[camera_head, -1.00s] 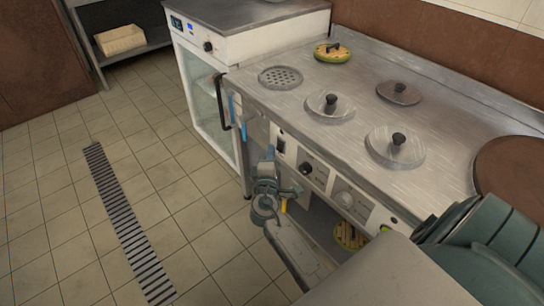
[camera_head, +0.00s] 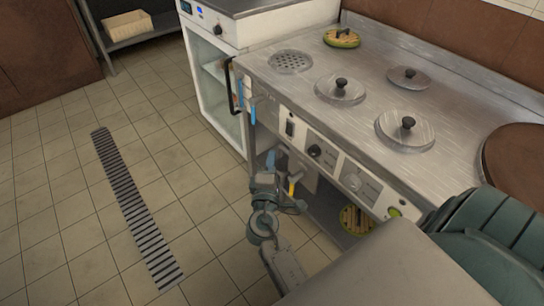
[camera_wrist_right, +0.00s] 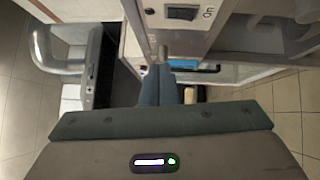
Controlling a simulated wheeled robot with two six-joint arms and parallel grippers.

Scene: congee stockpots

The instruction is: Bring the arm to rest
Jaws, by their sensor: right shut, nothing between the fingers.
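My right gripper (camera_head: 272,163) hangs in front of the steel cooker's front panel, below the counter edge, its arm coming up from the bottom of the head view. Its blue-grey fingers are together in the right wrist view (camera_wrist_right: 160,86) and nothing shows between them. They point at the lower front of the cooker; whether they touch it I cannot tell. The steel cooker (camera_head: 300,85) has several lidded wells on top and a switch (camera_head: 290,128) and knobs on its front. My left gripper is not in view.
A white glass-door cabinet (camera_head: 214,90) stands left of the cooker, with a dark handle (camera_head: 233,85) close by. A round yellow-green trivet (camera_head: 355,219) lies on the lower shelf. The tiled floor to the left is open, with a drain grate (camera_head: 135,210).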

